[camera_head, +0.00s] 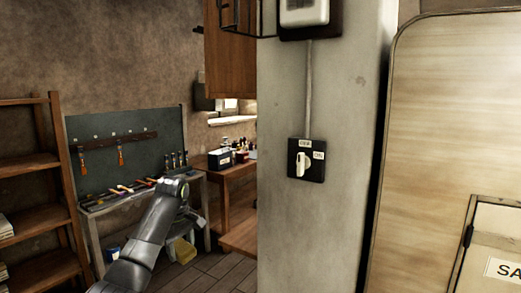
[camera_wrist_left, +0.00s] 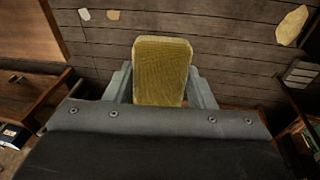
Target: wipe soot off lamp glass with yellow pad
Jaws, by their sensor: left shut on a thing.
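The yellow pad (camera_wrist_left: 162,68) is upright between the two grey fingers of my left gripper (camera_wrist_left: 161,90) in the left wrist view. The gripper is shut on it. In the head view my left arm reaches in from the bottom left, and its wrist bends down in front of the workbench; the fingers are not clear there. A dark-framed case with open or glass-like panes (camera_head: 248,17) is cut off at the top edge. I cannot tell whether it is the lamp, and no soot can be made out. My right gripper is not in view.
A pale pillar (camera_head: 281,222) with a black switch plate (camera_head: 306,160) stands in the middle. A wooden panel (camera_head: 450,115) fills the right. Wooden shelves (camera_head: 28,168) stand at the left, beside a tool board (camera_head: 110,148). Plank floor shows low between bench and pillar.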

